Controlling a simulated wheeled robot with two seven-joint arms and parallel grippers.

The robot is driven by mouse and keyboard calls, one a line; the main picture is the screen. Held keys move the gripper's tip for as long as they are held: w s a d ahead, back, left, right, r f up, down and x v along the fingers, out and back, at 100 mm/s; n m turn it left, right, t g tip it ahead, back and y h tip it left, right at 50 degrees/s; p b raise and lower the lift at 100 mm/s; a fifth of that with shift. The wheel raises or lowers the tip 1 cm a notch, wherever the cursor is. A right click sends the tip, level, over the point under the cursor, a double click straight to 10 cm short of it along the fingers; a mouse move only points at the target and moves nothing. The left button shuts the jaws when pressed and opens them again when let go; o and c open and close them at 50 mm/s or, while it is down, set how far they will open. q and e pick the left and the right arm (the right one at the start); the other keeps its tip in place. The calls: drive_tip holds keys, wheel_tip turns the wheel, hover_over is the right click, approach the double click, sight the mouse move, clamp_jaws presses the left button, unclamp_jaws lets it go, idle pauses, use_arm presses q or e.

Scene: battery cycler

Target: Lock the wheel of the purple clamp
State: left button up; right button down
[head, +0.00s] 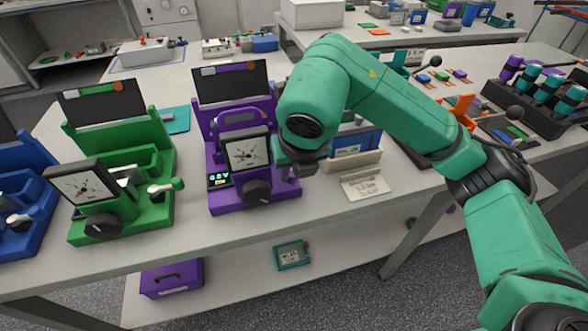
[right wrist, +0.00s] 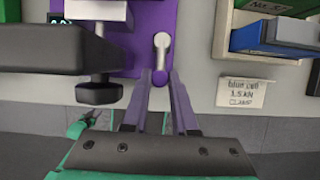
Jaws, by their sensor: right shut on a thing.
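The purple clamp (head: 238,205) stands on the table, with a white dial gauge and a lit display. Its black wheel (head: 257,191) faces the front edge; it also shows in the right wrist view (right wrist: 99,92). A pale lever (right wrist: 162,45) stands to the right of the wheel on the purple base, its near end between my fingertips. My right gripper (right wrist: 160,77) is shut on that lever's end. In the head view my right gripper (head: 290,172) hides most of the lever. My left gripper is not in view.
A green clamp (head: 160,205) stands to the left, a blue one (head: 22,235) at the far left. A beige bin (head: 352,160) and a "blue cell 1.5 kN clamp" card (head: 366,186) are close to the right. A purple box (head: 171,278) is on the lower shelf.

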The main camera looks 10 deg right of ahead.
drive_tip(key=c, duration=0.7)
unclamp_jaws()
drive_tip(key=shift+r, duration=0.1)
drive_tip(key=p+v, duration=0.1)
drive_tip(key=v, duration=1.3)
drive_tip(key=shift+s+r, duration=0.15)
drive_tip(key=shift+s, duration=0.05)
